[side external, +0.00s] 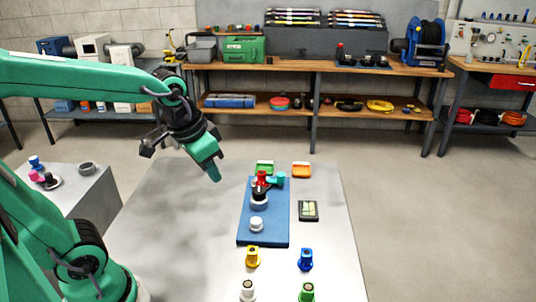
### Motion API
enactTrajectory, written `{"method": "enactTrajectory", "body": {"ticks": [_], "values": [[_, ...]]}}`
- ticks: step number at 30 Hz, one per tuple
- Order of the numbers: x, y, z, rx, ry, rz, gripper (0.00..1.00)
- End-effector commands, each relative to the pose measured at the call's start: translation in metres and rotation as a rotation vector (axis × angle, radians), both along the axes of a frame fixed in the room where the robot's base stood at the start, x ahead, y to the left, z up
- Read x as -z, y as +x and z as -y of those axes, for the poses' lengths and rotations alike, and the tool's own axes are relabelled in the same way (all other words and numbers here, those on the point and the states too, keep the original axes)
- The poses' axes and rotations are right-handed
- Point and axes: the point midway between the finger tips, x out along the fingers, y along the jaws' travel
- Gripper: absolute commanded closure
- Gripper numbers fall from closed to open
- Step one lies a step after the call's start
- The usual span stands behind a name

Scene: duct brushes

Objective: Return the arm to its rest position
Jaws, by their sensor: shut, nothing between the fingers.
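My gripper (215,174) is at the end of my green arm, in the left middle of the view. It points down and a little right, shut and empty, above the left part of the grey table (170,215). It is apart from everything on the table. To its right lies a blue mat (264,237) holding a red piece (262,177), a teal piece (276,181), a black and white piece (259,198) and a white piece (257,223). How the red, teal and black pieces touch cannot be told.
In front stand a yellow piece (253,257), a blue piece (306,259), a white piece (248,290) and a green piece (307,292). Behind the mat are a green tray (264,167) and an orange tray (302,170). A small dark box (308,211) lies right of the mat. The table's left part is clear.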

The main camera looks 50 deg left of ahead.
Motion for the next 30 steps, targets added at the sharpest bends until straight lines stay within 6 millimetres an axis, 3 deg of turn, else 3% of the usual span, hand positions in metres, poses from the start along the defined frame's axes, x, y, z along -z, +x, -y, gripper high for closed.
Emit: {"method": "enactTrajectory", "body": {"ticks": [12,30], "values": [[-0.015,-0.050,-0.001,-0.067,-0.027,0.138,1.00],[-0.016,-0.058,-0.001,-0.080,-0.033,0.162,1.00]]}}
